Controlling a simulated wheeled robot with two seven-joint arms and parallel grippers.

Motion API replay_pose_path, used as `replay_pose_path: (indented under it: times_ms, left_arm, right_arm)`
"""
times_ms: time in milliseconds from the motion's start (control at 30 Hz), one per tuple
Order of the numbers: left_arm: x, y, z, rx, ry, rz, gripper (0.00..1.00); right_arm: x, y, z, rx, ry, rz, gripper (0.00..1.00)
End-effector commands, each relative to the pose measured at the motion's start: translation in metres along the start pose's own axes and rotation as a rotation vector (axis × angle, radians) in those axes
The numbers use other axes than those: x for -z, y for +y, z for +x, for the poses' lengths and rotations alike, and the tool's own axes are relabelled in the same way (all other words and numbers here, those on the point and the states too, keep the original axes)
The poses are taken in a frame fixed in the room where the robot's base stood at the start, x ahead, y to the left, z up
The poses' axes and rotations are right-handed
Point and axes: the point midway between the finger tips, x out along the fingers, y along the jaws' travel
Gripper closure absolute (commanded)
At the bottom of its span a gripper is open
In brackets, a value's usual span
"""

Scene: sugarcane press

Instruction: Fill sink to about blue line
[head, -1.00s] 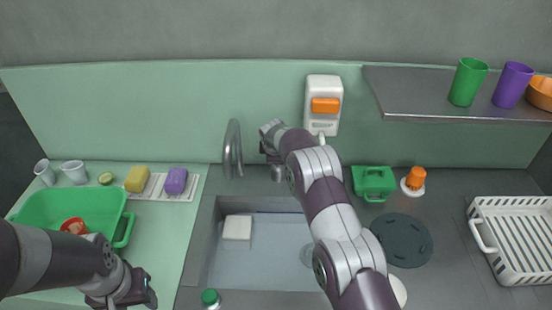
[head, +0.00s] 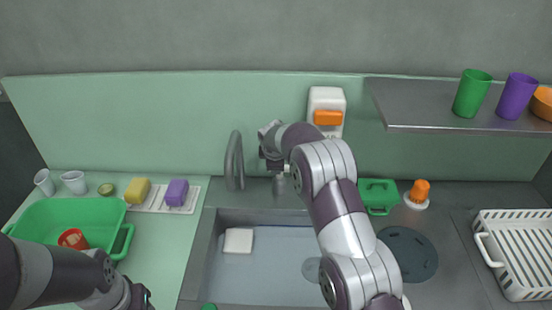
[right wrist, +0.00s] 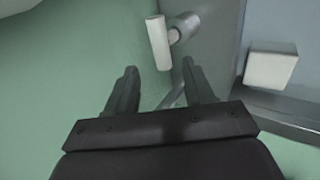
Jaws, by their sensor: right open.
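The grey sink (head: 203,262) is in the middle of the counter in the head view. Its bottom looks pale and flat; I cannot tell the water level. My right gripper (head: 268,158) is to the faucet's right, above a small metal tap base (head: 279,186). In the right wrist view my right gripper (right wrist: 160,78) is open and empty, with a pale cylindrical handle (right wrist: 158,42) beyond its fingertips. My left gripper (head: 140,296) is at the lower left, partly cut off.
A white block (head: 238,240) sits in the sink's back left. A green tub (head: 65,213) with a red cup, and yellow and purple sponges (head: 177,192), are left. A green box (head: 377,196), an orange-topped item (head: 419,192) and a white rack (head: 515,250) are right.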

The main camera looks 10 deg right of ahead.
Motion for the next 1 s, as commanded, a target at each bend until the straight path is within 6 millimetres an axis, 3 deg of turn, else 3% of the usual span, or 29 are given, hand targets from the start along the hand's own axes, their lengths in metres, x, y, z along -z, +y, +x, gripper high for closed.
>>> replay_pose_path:
  times_ms: [100, 300, 767, 867, 967, 1000]
  left_arm:
    - [-0.001, 0.0, 0.008, 0.0, 0.0, 0.0, 0.47]
    - [-0.001, 0.0, 0.011, 0.0, 0.0, 0.0, 0.47]
    - [-0.001, 0.0, 0.01, 0.0, 0.0, 0.0, 0.47]
    - [-0.001, 0.0, 0.01, 0.0, 0.0, 0.0, 0.47]
    - [-0.001, 0.0, 0.01, 0.0, 0.0, 0.0, 0.47]
    - [-0.001, 0.0, 0.01, 0.0, 0.0, 0.0, 0.47]
  right_arm:
    - [0.001, -0.001, -0.03, -0.003, 0.002, 0.0, 0.47]
    - [0.001, 0.0, -0.06, -0.002, 0.001, 0.001, 0.47]
    - [0.001, 0.0, -0.065, 0.0, 0.001, 0.003, 0.47]
    - [0.002, 0.0, -0.064, -0.002, 0.007, 0.093, 0.47]
    - [-0.004, -0.051, -0.051, 0.109, -0.009, 0.316, 0.47]
    - [-0.011, -0.08, -0.056, 0.171, -0.03, 0.435, 0.47]
